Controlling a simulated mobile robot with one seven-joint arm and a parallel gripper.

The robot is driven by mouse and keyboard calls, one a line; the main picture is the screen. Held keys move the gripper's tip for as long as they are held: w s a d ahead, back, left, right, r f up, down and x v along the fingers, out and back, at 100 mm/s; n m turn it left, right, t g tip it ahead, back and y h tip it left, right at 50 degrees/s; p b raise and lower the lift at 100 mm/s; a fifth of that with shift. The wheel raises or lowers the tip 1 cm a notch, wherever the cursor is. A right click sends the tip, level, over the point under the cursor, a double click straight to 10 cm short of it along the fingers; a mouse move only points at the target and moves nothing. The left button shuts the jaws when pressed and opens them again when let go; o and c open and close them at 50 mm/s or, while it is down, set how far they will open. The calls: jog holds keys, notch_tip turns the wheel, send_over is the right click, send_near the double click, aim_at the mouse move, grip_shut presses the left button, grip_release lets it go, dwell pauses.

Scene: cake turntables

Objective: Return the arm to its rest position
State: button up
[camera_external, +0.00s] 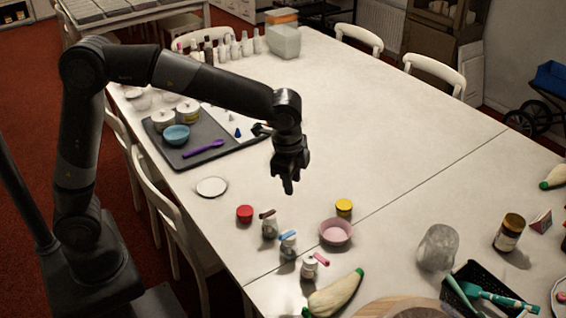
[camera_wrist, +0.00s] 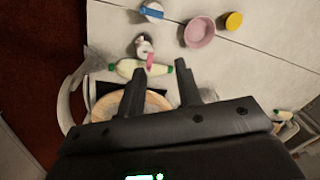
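My gripper (camera_external: 289,183) hangs over the long white table, pointing down, with clear space between it and the tabletop. In the wrist view my gripper (camera_wrist: 160,82) has its two fingers apart with nothing held between them. My arm reaches in from the left, bent at the elbow. Beyond the fingers in the wrist view lie a piping bag (camera_wrist: 130,67) with green ends and a round wooden board (camera_wrist: 150,104), partly hidden by the fingers.
A pink bowl (camera_external: 336,231), red jar (camera_external: 245,214), yellow jar (camera_external: 344,207) and small bottles (camera_external: 288,246) stand below the gripper. A dark tray (camera_external: 222,147) holds a blue bowl (camera_external: 176,135). Chairs (camera_external: 165,205) line the left edge. The table's right middle (camera_external: 400,130) is clear.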

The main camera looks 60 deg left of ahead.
jog(key=s+a+r+n+t, duration=0.1)
jog(key=s+a+r+n, duration=0.3)
jog(key=a, duration=0.5)
jog(key=s+a+n+t, duration=0.3)
jog(key=s+a+n, duration=0.4)
jog(key=s+a, duration=0.9)
jog(key=s, duration=0.4)
jog(key=shift+s+a+r, duration=0.15)
jog(key=shift+a+r, duration=0.1)
jog(key=shift+r, duration=0.05)
jog(key=o, duration=0.3)
jog(key=shift+s+a+f+n, duration=0.1)
jog(key=shift+s+f+n, duration=0.1)
jog(key=shift+s+n, duration=0.1)
jog(key=o, duration=0.3)
jog(key=shift+w+r, duration=0.15)
jog(key=shift+w, duration=0.15)
jog(key=o, duration=0.9)
jog(key=w+d+g, duration=0.2)
jog(key=w+d, duration=0.2)
jog(key=w, duration=0.7)
jog(key=shift+r+h, duration=0.35)
jog(key=shift+h, duration=0.05)
jog(key=w+d+f+g, duration=0.2)
jog(key=w+d+f, duration=0.25)
jog(key=w, duration=0.25)
jog(key=w+d+f+g, duration=0.2)
jog(key=w+d+f, duration=0.25)
jog(key=w, duration=0.25)
notch_tip(320, 180, down, 9)
